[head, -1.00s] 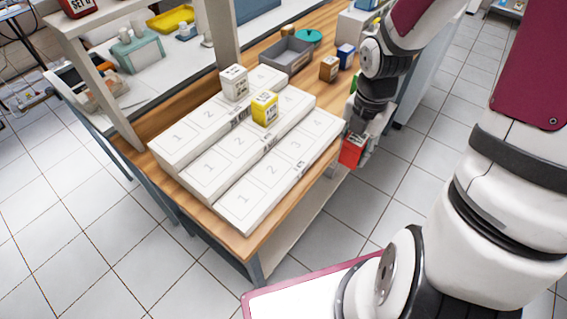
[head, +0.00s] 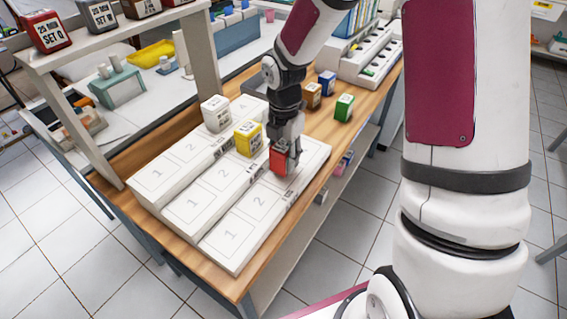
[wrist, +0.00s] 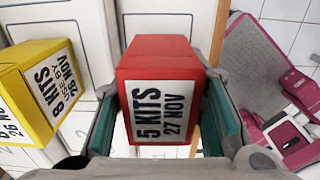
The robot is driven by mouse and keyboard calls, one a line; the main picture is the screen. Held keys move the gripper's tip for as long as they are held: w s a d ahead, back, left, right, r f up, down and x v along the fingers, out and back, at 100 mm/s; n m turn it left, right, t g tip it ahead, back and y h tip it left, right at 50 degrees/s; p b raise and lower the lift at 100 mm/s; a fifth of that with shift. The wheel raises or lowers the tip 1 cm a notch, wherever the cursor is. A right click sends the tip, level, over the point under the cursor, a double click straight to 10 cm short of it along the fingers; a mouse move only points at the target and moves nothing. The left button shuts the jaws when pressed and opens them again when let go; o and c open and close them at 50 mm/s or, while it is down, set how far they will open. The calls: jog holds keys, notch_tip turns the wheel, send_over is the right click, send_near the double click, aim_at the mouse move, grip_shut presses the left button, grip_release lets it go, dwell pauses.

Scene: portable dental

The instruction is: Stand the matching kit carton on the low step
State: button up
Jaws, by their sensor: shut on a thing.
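My gripper (head: 285,168) is shut on a red carton (head: 278,158) over the far part of the low step (head: 229,238), the front one of three white tiers. In the wrist view the red carton (wrist: 160,95) sits upright between the finger pads, its label reading "5 KITS 27 NOV". I cannot tell whether its base touches the step. A yellow carton (head: 248,138) stands on the middle step (head: 196,207); in the wrist view it (wrist: 40,88) reads "8 KITS" and "26 NOV". A white carton (head: 215,113) stands on the high step (head: 155,175).
Brown (head: 312,96), blue (head: 326,84) and green (head: 344,107) cartons stand on the wooden bench behind my gripper. Several cartons, one red marked "SET Q" (head: 46,32), stand on the raised shelf (head: 120,45). The near part of the low step, with printed numbers, is bare.

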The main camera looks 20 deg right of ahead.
jog(key=shift+f, duration=1.3)
jog(key=shift+f, duration=0.1)
jog(key=o, duration=0.9)
